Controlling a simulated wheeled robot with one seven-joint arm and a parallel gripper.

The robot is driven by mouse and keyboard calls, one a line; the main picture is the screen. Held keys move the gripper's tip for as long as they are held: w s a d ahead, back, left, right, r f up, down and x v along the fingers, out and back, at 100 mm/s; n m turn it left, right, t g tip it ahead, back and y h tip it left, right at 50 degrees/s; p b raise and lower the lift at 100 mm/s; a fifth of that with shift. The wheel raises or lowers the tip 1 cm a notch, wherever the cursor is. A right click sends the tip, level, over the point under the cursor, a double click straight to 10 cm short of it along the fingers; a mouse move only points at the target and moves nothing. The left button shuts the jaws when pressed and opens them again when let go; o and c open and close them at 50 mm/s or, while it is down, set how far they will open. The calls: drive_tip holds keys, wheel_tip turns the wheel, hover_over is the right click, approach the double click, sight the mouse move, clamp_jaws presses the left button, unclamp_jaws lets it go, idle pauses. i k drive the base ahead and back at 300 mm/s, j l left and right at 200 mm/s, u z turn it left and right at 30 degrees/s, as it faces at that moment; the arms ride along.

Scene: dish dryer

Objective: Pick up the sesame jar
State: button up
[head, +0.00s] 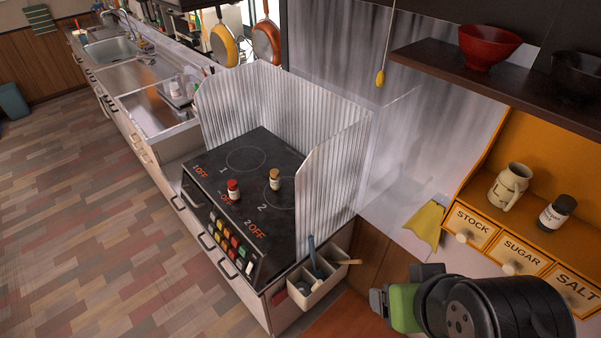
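Three small jars show in the head view, and their labels are too small to read, so I cannot tell which is the sesame jar. A red-capped jar (233,190) and a tan-capped jar (274,180) stand upright on the black stove top (215,163). A dark jar with a black cap and white label (556,213) stands on the orange spice rack (520,143) at the right. My gripper (378,301) is at the lower right, below and left of the rack, apart from all three jars. Its fingers are mostly hidden by my arm.
A cream jug (509,186) stands left of the black-capped jar, above drawers labelled stock, sugar and salt. A dark shelf (490,72) with a red bowl (488,44) overhangs the rack. A corrugated metal screen (335,190) borders the stove. A utensil holder (318,284) hangs at the counter front.

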sight(275, 179)
drive_tip(key=i+j, duration=0.1)
drive_tip(key=j, duration=0.3)
drive_tip(key=i+j, duration=0.1)
drive_tip(key=j, duration=0.3)
drive_tip(key=i+j, duration=0.1)
drive_tip(key=j, duration=0.3)
drive_tip(key=i+j, duration=0.1)
drive_tip(key=j, duration=0.3)
drive_tip(key=i+j, duration=0.1)
drive_tip(key=j, duration=0.65)
drive_tip(key=i+j+u, duration=0.1)
drive_tip(key=i+j, duration=0.45)
drive_tip(key=i+l, duration=0.05)
